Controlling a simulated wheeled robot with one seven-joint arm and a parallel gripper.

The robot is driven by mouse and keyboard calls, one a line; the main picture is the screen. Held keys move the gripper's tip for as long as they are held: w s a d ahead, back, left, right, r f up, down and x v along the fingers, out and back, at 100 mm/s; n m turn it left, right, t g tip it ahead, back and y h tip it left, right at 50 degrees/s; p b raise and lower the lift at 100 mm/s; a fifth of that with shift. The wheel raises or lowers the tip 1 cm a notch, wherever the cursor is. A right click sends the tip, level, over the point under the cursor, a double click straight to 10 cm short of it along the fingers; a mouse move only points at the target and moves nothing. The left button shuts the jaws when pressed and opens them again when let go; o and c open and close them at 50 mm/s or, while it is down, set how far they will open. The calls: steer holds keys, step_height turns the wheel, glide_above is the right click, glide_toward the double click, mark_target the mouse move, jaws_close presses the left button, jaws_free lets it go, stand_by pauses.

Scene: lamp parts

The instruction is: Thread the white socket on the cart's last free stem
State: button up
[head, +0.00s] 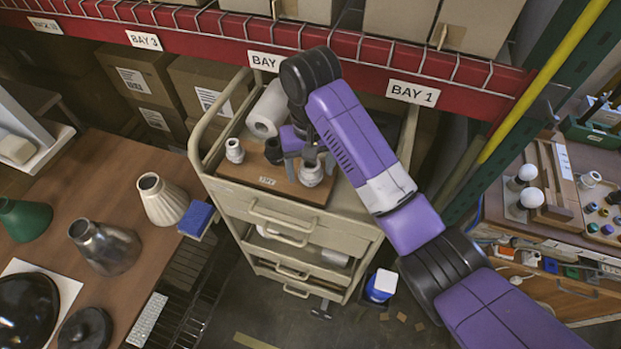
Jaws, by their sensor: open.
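The beige cart (290,207) stands in the middle, with a wooden board (268,182) on its top. A white socket (312,174) is at the board's right side, directly below my gripper (309,158). My gripper is open, its grey fingers just above or around this socket; I cannot tell whether they touch it. Another white socket (235,151) stands upright at the board's left. A black socket (274,150) stands between them. The stems are hidden by the sockets and my gripper, so I cannot tell which one is free.
A white paper roll (268,108) lies at the cart's back. The red shelf beam (350,62) runs close behind my arm. A wooden table (150,240) with lamp shades is at left, a workbench (545,225) with bulbs at right. A blue-and-white tub (381,285) stands on the floor.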

jaws_close()
steer(key=m, duration=0.4)
steer(key=shift+m, duration=1.5)
steer(key=shift+f+m, duration=0.1)
steer(key=shift+m, duration=0.7)
steer(key=m, duration=0.4)
steer(key=shift+m, duration=0.6)
